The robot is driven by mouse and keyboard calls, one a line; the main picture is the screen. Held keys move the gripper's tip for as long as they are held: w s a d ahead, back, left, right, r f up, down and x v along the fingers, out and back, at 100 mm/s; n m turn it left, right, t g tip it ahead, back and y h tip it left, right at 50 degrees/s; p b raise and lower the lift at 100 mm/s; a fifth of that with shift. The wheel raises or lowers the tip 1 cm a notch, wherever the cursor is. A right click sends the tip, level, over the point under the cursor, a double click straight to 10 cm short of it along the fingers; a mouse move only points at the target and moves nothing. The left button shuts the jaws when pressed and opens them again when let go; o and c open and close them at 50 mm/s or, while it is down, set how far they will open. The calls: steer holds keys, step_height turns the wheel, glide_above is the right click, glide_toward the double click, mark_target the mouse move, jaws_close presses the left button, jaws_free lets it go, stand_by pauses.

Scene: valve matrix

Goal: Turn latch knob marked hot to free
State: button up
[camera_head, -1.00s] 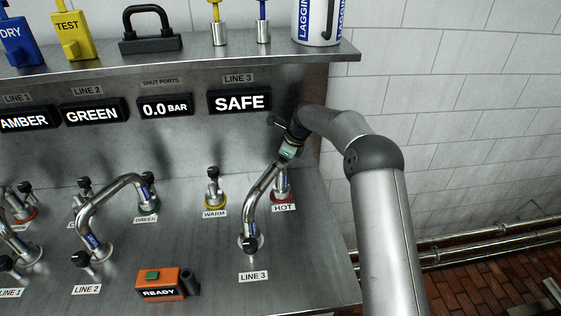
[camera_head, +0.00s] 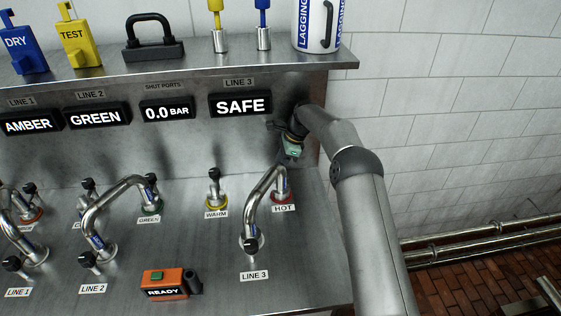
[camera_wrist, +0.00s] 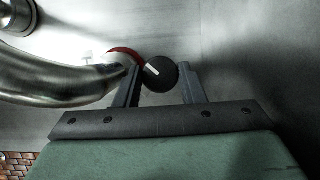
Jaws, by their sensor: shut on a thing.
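The port marked HOT has a red ring (camera_head: 282,197) and a HOT label (camera_head: 284,208) in the head view. The LINE 3 bent metal pipe (camera_head: 262,192) runs from its base to this port. The black latch knob (camera_wrist: 160,72) shows in the wrist view beside the red ring and the pipe end. My gripper (camera_wrist: 158,80) is shut on the knob, one finger on each side of it. In the head view my gripper (camera_head: 289,160) is at the port, and the knob is hidden there. The knob's white mark is slanted in the wrist view.
The WARM port (camera_head: 215,192) with its black knob stands to the left. The LINE 3 display (camera_head: 240,105) reads SAFE, and the pressure display (camera_head: 166,109) reads 0.0 BAR. An orange READY box (camera_head: 164,284) sits at the front. The back panel is close behind my gripper.

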steer(key=o, duration=0.7)
steer(key=b+v, duration=0.1)
steer(key=v, duration=1.1)
